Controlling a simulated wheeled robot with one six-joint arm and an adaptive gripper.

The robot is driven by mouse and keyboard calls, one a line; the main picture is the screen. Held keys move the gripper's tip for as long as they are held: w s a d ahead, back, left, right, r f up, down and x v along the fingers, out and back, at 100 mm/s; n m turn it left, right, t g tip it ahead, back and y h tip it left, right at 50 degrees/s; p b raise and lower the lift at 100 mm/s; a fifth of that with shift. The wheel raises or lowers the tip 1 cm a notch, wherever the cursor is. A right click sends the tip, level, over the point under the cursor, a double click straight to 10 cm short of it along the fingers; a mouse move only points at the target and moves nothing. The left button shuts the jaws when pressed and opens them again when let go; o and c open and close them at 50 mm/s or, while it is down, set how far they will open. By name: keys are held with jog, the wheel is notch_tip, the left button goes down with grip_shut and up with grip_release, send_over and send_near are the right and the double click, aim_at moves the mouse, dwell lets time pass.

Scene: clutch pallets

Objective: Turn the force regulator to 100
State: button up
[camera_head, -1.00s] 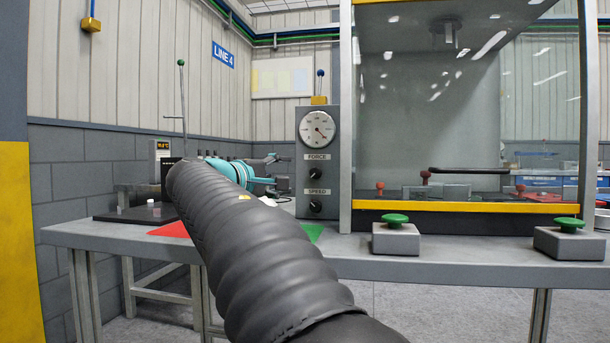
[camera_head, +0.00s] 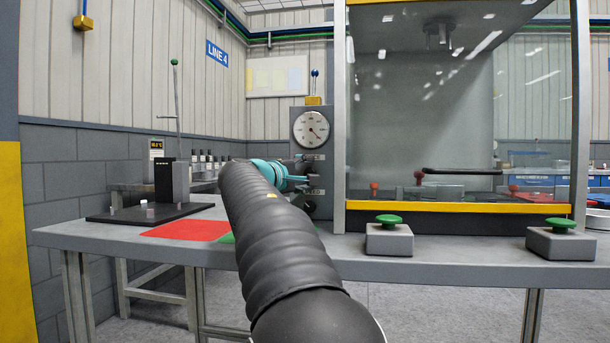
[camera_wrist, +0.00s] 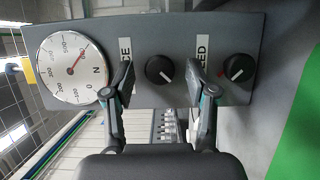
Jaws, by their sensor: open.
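The grey control panel (camera_head: 325,119) stands on the table beside the glass-fronted machine. Its round white force dial (camera_head: 310,129) appears sideways in the wrist view (camera_wrist: 72,70), with a red needle pointing well above 100, near the 500-and-up marks. The black force regulator knob (camera_wrist: 159,70) shows between the two fingers of my open gripper (camera_wrist: 160,82). I cannot tell whether the fingers touch it. The FORCE label is partly hidden by one finger. The speed knob (camera_wrist: 238,68) lies beyond the other finger.
Two green push buttons on grey boxes, left (camera_head: 389,237) and right (camera_head: 562,241), stand at the table's front. A red mat (camera_head: 187,230) and a black stand (camera_head: 172,180) are to the left. The machine's yellow-edged frame (camera_head: 458,208) is close right of the panel.

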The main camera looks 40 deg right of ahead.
grip_shut()
jog(key=m, duration=0.1)
jog(key=m+y+p, duration=0.1)
jog(key=m, duration=0.1)
jog(key=shift+r+y, duration=0.25)
jog(key=shift+y, duration=0.05)
jog(key=m+y, duration=0.1)
jog(key=m, duration=0.1)
jog(key=m+p, duration=0.1)
jog(key=m, duration=0.1)
jog(key=shift+s+d+t+y, duration=0.1)
jog(key=shift+t+y, duration=0.2)
jog(key=shift+y, duration=0.1)
dwell(0.4)
grip_release()
